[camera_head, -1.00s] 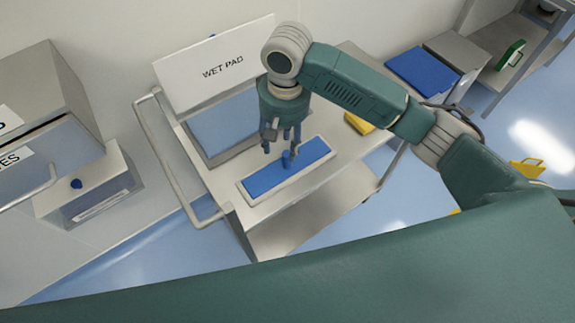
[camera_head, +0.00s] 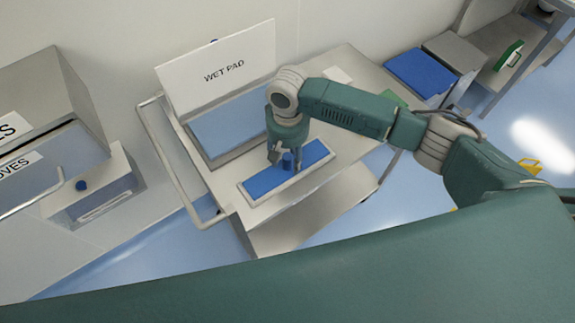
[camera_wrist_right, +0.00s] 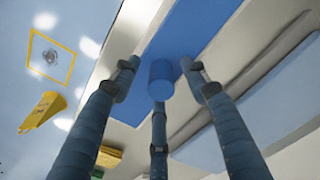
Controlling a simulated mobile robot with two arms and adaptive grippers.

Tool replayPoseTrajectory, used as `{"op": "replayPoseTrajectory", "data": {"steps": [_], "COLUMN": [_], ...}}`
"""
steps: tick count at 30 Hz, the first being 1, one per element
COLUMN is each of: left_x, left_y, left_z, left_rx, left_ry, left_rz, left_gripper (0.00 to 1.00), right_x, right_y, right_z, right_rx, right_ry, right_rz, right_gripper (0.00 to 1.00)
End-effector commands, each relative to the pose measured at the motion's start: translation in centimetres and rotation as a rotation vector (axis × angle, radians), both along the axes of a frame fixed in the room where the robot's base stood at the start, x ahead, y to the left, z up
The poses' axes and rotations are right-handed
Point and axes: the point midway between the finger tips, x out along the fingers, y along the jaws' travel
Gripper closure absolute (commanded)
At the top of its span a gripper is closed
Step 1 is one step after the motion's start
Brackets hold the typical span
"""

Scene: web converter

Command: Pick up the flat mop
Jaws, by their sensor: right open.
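The flat mop (camera_head: 260,184) is a blue rectangular pad with a pale edge, lying flat on the cart top. My left gripper is not in view.
The mop lies on a metal cart (camera_head: 315,205) with a side rail (camera_head: 170,170). A tray labelled WET PAD (camera_head: 222,70) stands behind it. A yellow floor sign (camera_wrist_right: 42,112) shows in the wrist view.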

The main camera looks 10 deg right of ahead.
Motion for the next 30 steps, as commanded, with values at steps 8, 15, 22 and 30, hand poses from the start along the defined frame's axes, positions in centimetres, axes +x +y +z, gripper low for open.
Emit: {"op": "replayPoseTrajectory", "data": {"steps": [8, 15, 22, 30], "left_x": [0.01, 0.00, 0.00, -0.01], "left_y": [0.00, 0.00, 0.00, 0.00], "left_z": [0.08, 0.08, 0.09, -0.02], "left_rx": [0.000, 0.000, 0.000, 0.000], "left_ry": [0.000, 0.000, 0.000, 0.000], "left_rz": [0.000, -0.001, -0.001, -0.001], "left_gripper": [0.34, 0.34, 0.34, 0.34], "right_x": [0.01, 0.02, 0.05, 0.12], "right_y": [0.02, 0.04, 0.06, 0.09], "right_z": [-0.59, -0.56, -0.49, 0.01], "right_rx": [0.000, 0.001, 0.001, 0.003], "right_ry": [-0.001, -0.002, -0.002, -0.003], "right_rz": [0.002, 0.002, 0.001, 0.001], "right_gripper": [0.55, 0.99, 1.00, 1.00]}}
